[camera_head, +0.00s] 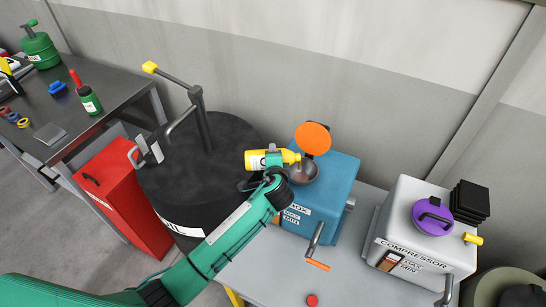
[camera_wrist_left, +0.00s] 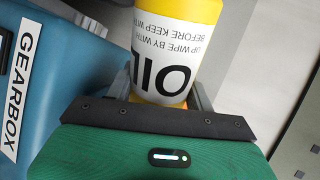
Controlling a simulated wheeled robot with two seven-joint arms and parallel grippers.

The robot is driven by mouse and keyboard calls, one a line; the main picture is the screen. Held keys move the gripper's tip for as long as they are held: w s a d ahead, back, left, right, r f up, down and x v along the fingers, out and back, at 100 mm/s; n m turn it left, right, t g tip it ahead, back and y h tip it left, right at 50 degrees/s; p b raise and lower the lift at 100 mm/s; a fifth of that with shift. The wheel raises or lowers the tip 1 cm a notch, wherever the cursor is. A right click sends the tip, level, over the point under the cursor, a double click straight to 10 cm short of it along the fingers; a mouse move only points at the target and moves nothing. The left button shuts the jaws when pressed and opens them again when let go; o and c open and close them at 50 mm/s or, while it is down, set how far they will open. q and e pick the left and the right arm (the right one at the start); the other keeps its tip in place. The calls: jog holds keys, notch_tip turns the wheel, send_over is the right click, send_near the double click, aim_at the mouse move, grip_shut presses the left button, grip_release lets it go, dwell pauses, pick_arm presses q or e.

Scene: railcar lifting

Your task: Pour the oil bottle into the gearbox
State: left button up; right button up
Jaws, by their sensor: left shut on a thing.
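The yellow oil bottle (camera_head: 254,160) lies about on its side in the air, its spout end pointing right toward the metal funnel-like opening (camera_head: 307,174) on top of the blue gearbox (camera_head: 335,185). The gearbox's round orange lid (camera_head: 313,138) stands raised behind the opening. My left gripper (camera_head: 270,174) is shut on the bottle. In the left wrist view the bottle (camera_wrist_left: 165,60) shows its OIL label upside down between the fingers, with the gearbox (camera_wrist_left: 55,75) at the left. I cannot tell whether oil is flowing. My right gripper is out of view.
A large black drum (camera_head: 175,190) stands left of the gearbox, with a red cabinet (camera_head: 120,200) beyond it. A grey compressor (camera_head: 415,225) with a purple cap (camera_head: 432,217) is at the right. A crank (camera_head: 315,245) sticks out from the gearbox front. A green-labelled bottle (camera_head: 90,100) stands on the workbench.

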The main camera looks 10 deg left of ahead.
pick_arm(q)
jog(key=shift+w+d+r+m+y+p, duration=0.1)
jog(key=shift+r+m+y+p, duration=0.1)
jog(key=shift+m+y+p, duration=0.45)
jog(key=shift+h, duration=0.35)
jog(key=shift+n, duration=0.55)
jog(key=r+n+h+b, duration=0.1)
jog(key=n+h, duration=0.1)
jog(key=shift+r+n+t, duration=0.15)
jog(key=shift+n+t, duration=0.15)
jog(key=shift+n, duration=0.1)
jog(key=shift+r+n+t+h+b, duration=0.3)
jog(key=shift+r+n+h+b, duration=0.4)
jog(key=shift+n+h, duration=0.25)
jog(key=shift+r, duration=0.1)
jog(key=shift+n, duration=0.25)
